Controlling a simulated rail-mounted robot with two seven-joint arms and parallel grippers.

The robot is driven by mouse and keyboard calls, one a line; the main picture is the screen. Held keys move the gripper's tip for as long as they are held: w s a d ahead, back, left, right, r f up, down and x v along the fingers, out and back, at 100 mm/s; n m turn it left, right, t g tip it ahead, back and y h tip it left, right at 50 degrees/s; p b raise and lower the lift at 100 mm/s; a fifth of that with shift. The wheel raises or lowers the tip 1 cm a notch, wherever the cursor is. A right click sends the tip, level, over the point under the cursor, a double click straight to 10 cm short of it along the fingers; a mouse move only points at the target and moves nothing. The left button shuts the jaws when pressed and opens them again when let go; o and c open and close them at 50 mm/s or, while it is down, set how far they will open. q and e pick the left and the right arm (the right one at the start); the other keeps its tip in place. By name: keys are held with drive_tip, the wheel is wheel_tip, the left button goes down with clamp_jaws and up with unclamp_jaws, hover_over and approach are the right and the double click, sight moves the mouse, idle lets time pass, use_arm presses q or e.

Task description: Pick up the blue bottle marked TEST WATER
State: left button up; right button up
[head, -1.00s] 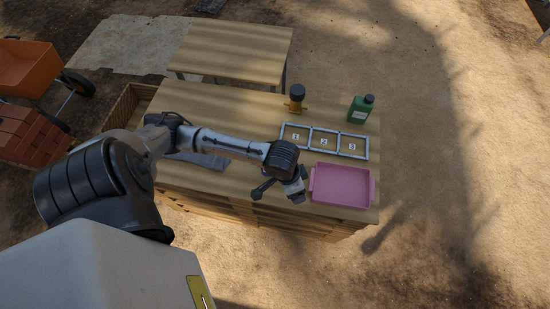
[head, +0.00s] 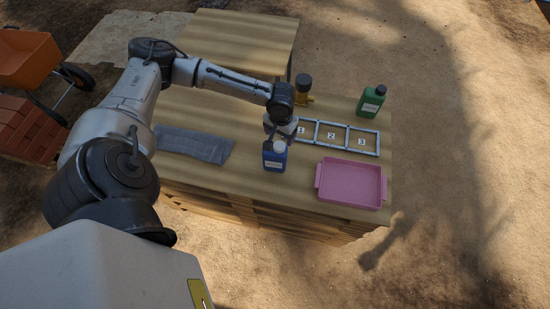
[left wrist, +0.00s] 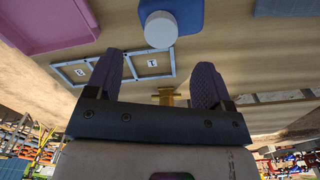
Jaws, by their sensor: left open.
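The blue bottle (head: 274,160) with a white cap and a pale label stands upright on the wooden table, near its front edge. My left gripper (head: 279,130) is just beyond the bottle in the head view, its fingers partly hidden. In the left wrist view the two purple-grey fingers (left wrist: 157,76) are spread apart with nothing between them. The bottle's blue body and white cap (left wrist: 160,29) show beyond the fingertips there, apart from them. The label text is too small to read. My right gripper is not in view.
A pink tray (head: 320,188) lies right of the bottle. A three-part frame numbered 1 to 3 (head: 380,143) lies behind it. A green bottle (head: 371,101) and a black-and-yellow object (head: 303,88) stand at the back. A grey mat (head: 194,145) lies left.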

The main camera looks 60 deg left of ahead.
sight(279, 146)
use_arm(q)
drive_tip(key=shift+f, duration=3.75)
clamp_jaws()
